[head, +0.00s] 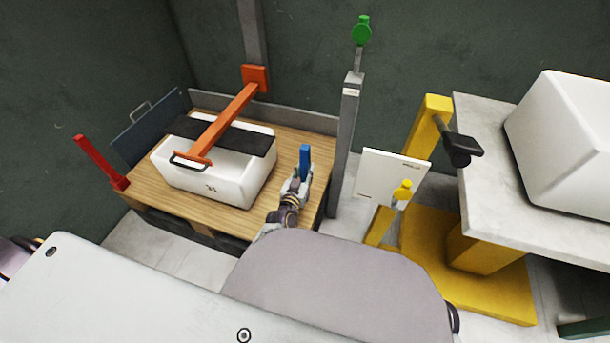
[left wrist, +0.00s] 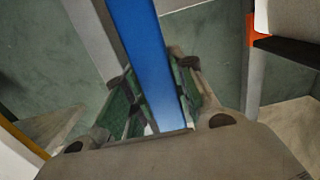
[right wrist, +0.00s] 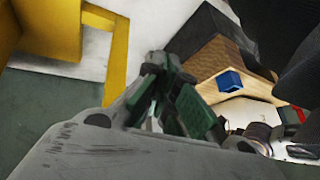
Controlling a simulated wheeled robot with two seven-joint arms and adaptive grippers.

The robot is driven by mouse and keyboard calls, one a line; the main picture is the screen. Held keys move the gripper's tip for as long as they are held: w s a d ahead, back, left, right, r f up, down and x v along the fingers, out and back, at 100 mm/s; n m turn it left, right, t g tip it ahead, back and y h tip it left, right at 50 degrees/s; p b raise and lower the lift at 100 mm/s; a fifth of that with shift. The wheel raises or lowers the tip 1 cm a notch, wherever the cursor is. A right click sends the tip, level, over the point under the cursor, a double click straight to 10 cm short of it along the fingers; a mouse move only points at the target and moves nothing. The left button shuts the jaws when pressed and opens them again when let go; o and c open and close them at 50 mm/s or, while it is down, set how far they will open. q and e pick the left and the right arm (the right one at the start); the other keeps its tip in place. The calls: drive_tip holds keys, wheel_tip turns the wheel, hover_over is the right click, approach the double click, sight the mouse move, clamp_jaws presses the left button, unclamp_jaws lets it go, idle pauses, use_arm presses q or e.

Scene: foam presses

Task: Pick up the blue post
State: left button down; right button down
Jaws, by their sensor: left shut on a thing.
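The blue post (head: 305,162) stands roughly upright at the right side of the wooden bench in the head view. My left gripper (head: 299,182) is shut on its lower part. In the left wrist view the blue post (left wrist: 150,65) runs between the fingers of my left gripper (left wrist: 155,100), and its lower end is hidden by the gripper body. The top of the blue post (right wrist: 230,82) also shows in the right wrist view. My right gripper (right wrist: 165,75) is apart from it; I cannot tell whether its fingers are fully closed.
A white foam block (head: 215,180) sits on the wooden bench (head: 150,198) under an orange lever (head: 228,118). A red post (head: 100,160) stands at the bench's left corner. A grey column (head: 345,140) rises close right of the blue post. A yellow stand (head: 425,140) is further right.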

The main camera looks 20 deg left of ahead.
drive_tip(key=shift+s+r, duration=0.1)
drive_tip(key=shift+r, duration=0.05)
drive_tip(key=shift+s+d+r+g+h+p, duration=0.55)
drive_tip(key=shift+d+r+g+h+p, duration=0.7)
drive_tip(key=shift+r+p, duration=2.75)
drive_tip(key=shift+n+g, duration=0.3)
drive_tip(key=shift+g, duration=0.25)
drive_tip(key=f+p, duration=0.1)
drive_tip(key=d+f+p, duration=0.1)
drive_tip(key=f, duration=0.1)
drive_tip(key=d+f+p, duration=0.1)
drive_tip(key=f, duration=0.1)
drive_tip(key=shift+s, duration=0.4)
